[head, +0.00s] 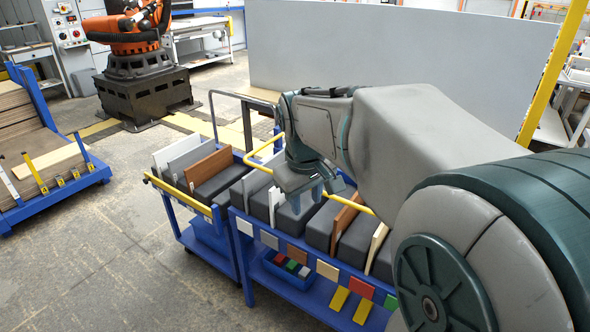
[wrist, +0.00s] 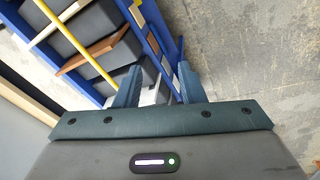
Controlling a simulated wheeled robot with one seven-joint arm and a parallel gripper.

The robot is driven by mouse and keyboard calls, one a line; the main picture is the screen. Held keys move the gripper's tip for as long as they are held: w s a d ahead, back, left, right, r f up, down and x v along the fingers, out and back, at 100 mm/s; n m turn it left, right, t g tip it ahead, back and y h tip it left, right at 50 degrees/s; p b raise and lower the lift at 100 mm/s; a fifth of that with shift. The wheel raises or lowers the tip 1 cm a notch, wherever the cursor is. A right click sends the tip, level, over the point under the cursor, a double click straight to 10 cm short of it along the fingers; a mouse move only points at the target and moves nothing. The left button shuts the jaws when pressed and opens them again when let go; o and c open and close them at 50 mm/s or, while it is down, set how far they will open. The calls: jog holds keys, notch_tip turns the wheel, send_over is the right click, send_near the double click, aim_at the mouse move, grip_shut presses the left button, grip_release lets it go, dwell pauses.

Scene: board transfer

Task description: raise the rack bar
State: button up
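The yellow rack bar (head: 258,166) is on the nearer blue cart (head: 240,219). It runs above the boards and dividers, with one end bent back toward the far side; my gripper hides its middle. In the wrist view the rack bar (wrist: 56,22) crosses the upper left, to the left of the fingers and apart from them. My gripper (head: 306,198) points down over the cart's boards. In the wrist view its fingers (wrist: 158,75) are spread, with a white board end and the blue front rail showing beyond them. Nothing is seen held.
A second blue cart (head: 190,235) stands to the left, its yellow bar (head: 178,195) low along the front. Brown and pale boards stand between grey blocks. A large grey panel (head: 400,60) stands behind. Open floor (head: 110,260) lies at front left.

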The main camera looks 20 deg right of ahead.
jog(key=w+d+f+n+b, duration=0.2)
jog(key=w+d, duration=0.4)
jog(key=w, duration=0.3)
jog(key=w+d+f+n+b, duration=0.1)
jog(key=w+d+n, duration=0.1)
jog(key=w+d, duration=0.6)
jog(key=shift+g+h, duration=0.3)
jog(key=shift+g, duration=0.1)
jog(key=w+f, duration=0.1)
jog(key=f, duration=0.3)
jog(key=f+b, duration=0.1)
jog(key=f, duration=0.3)
jog(key=w+f, duration=0.1)
jog(key=f, duration=0.4)
jog(key=shift+w+d, duration=0.3)
jog(key=shift+d, duration=0.1)
grip_shut()
